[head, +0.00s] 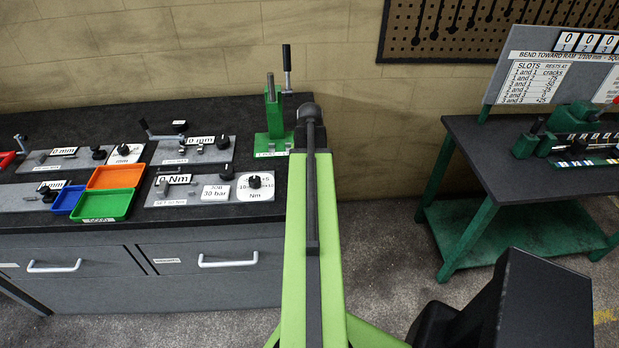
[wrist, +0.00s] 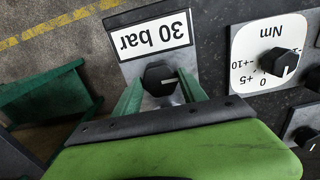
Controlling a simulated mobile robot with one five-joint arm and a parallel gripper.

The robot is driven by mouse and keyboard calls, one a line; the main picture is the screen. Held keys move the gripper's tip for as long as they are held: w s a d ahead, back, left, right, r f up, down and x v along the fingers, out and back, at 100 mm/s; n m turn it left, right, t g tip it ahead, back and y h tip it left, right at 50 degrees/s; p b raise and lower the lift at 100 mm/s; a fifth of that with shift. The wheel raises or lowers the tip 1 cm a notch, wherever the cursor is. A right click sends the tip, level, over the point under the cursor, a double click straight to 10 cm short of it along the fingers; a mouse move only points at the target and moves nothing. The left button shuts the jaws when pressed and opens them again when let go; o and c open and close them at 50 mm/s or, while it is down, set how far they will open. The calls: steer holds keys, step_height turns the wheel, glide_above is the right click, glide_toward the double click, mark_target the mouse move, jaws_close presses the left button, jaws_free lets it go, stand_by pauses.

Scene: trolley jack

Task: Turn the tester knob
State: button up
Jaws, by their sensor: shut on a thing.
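The tester knob (wrist: 158,73) is a black faceted knob with a white pointer line, on a grey plate (wrist: 130,68) beside a white "30 bar" label (wrist: 150,36) that reads upside down in the wrist view. My gripper (wrist: 161,84) has its two green fingers on either side of this knob and is shut on it.
A white Nm dial with a black knob (wrist: 278,62) sits beside the plate; it also shows in the head view (head: 254,182). Orange (head: 115,177) and green (head: 103,204) trays stand to the left. A green press (head: 273,125) stands behind. A second bench (head: 470,150) is at right, past open floor.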

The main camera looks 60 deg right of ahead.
steer(key=shift+d, duration=0.15)
steer(key=o, duration=1.4)
steer(key=shift+c, duration=0.2)
step_height(320, 180, up, 18)
steer(key=p, duration=1.7)
steer(key=shift+f, duration=0.25)
